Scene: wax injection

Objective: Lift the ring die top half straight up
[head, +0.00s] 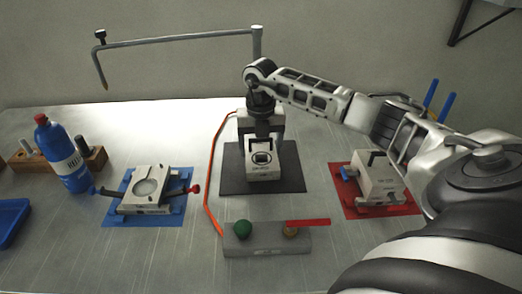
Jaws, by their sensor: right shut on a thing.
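A pale grey die block with a dark square mark (262,172) stands on the dark mat in the middle of the table, under my right arm. I take it to be the ring die. My right gripper (262,138) points straight down at this block and is shut on its upper part, which I take to be the ring die top half. The fingers hide much of the grip. I cannot tell whether there is a gap between the top half and what is below it. My left gripper is not in view.
A die with a round recess sits on a blue mat (128,214) at left; another die (377,180) sits on a red mat at right. A grey stand (268,241) with a green ball is in front. A blue bottle (63,155) and an overhead bent rod (180,38) are at left.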

